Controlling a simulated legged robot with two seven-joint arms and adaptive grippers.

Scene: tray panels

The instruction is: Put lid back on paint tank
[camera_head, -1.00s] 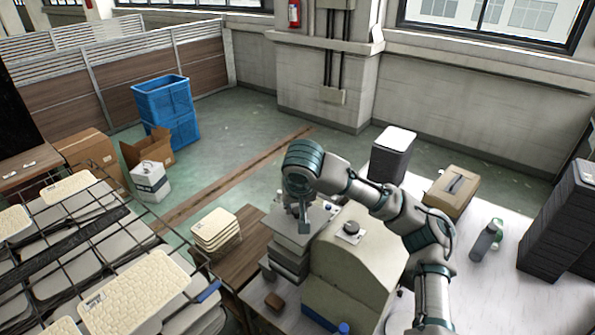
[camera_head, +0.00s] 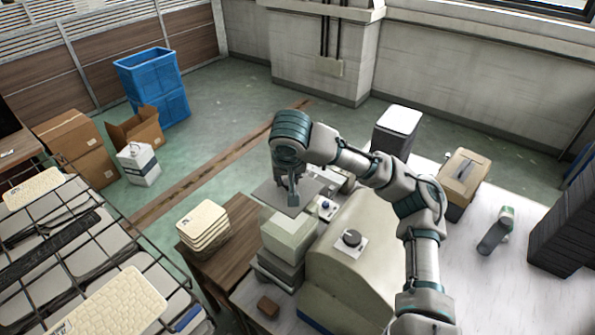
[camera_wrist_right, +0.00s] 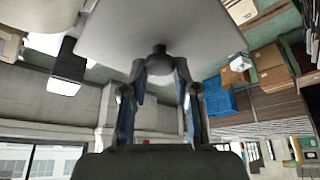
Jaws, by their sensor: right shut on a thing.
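My right gripper (camera_head: 292,196) is shut on the round knob of a flat grey lid (camera_head: 267,194). In the right wrist view the dark knob (camera_wrist_right: 160,63) sits between the two fingers and the lid (camera_wrist_right: 205,30) spreads across the top of the picture. In the head view the lid is over the far part of the pale, boxy paint tank (camera_head: 288,236) and looks raised from it, slightly offset. The gripper and lid hide part of the tank's top. My left gripper is not in view.
A beige machine (camera_head: 352,275) with a dark knob stands right of the tank. A stack of cream panels (camera_head: 203,228) is on the wooden table to its left. A tan box (camera_head: 464,182) and a grey-green bottle (camera_head: 496,231) stand on the white surface at right.

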